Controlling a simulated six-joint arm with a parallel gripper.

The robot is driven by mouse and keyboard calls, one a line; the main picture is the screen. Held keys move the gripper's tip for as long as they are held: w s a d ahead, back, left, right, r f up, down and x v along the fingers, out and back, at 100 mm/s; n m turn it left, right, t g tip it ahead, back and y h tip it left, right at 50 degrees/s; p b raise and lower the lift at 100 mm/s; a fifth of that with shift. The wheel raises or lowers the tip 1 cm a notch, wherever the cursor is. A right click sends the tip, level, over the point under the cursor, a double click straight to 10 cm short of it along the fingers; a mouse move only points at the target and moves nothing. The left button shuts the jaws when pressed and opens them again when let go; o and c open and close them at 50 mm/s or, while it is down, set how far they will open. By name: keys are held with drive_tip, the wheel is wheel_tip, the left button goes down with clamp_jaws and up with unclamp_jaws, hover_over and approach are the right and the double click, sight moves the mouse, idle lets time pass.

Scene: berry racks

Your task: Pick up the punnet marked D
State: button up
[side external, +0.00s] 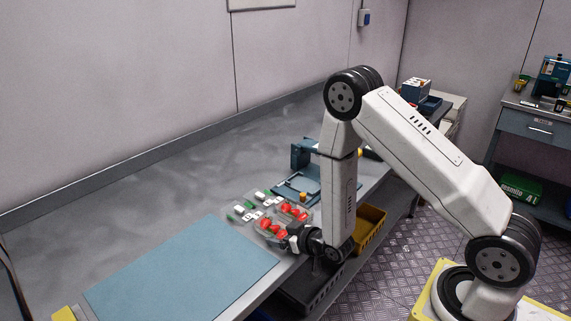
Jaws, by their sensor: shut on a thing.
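A small group of clear punnets stands on the grey bench, at the near edge beside the blue mat. One punnet with red berries (268,226) is at the front of the group, and another with red berries (296,210) is just behind it to the right. More compartments with white and green pieces (247,208) lie to the left. The marking letters are too small to read, so I cannot tell which punnet is D. My gripper (284,236) is low at the front punnet's right side and shut on it. The fingertips are partly hidden.
A flat blue mat (180,272) covers the bench at front left. A blue device (302,172) stands behind the punnets. A yellow bin (368,227) and a dark crate (310,286) sit beside the bench's near edge. The bench's back left is clear.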

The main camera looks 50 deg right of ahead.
sight(282, 232)
drive_tip(key=shift+r, duration=0.2)
drive_tip(key=shift+r, duration=4.8)
drive_tip(key=shift+r, duration=0.15)
